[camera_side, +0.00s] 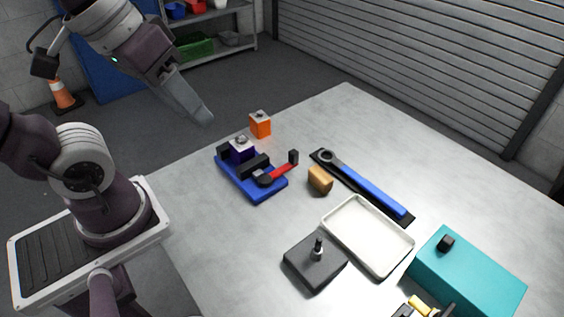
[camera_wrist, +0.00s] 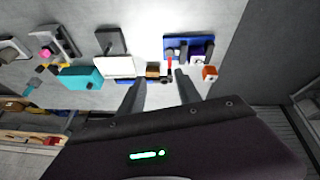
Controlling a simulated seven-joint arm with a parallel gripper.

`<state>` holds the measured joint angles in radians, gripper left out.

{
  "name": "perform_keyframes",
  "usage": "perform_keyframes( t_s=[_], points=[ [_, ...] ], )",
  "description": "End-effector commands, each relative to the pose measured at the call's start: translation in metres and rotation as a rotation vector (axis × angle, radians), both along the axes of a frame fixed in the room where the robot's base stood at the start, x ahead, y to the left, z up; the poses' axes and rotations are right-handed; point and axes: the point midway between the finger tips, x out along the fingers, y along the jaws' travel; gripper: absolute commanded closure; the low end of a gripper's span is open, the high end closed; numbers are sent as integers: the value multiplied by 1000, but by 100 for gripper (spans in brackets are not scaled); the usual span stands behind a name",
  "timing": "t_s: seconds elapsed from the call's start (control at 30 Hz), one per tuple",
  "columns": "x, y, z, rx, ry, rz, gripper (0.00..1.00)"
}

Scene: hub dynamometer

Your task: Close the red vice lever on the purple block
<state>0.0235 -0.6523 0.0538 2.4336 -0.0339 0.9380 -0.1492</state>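The vice has a blue base (camera_side: 262,193) and black jaws, and stands on the table's left part. The purple block (camera_side: 240,154), with a metal stud on top, sits between the jaws; whether the jaws touch it I cannot tell. The red lever (camera_side: 281,173) points right and back from its pivot, with an upright black knob (camera_side: 293,157) at its end. In the wrist view the red lever (camera_wrist: 169,61) and blue base (camera_wrist: 172,42) show beyond the fingers. My gripper (camera_side: 207,121) is raised to the left of the vice, empty, its fingers (camera_wrist: 160,78) spread apart.
An orange block (camera_side: 260,126) stands behind the vice. A wooden block (camera_side: 320,180) and a blue-handled wrench (camera_side: 368,189) lie right of the lever. A white tray (camera_side: 334,240), a dark plate with a post (camera_side: 305,270) and a teal box (camera_side: 470,275) are in front, to the right.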

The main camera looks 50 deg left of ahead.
Motion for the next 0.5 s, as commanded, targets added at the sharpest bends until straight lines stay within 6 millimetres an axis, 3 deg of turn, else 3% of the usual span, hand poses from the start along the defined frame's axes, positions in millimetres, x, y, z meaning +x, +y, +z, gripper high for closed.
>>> perform_keyframes(
  t_s=[0.13,0.27,0.37,0.5],
  points=[
    [58,1,8,-309,286,560,60],
    [124,9,-11,-433,542,1235,60],
    [174,16,-46,-393,637,1789,60],
    [224,22,-107,-222,535,2459,60]
  ],
)
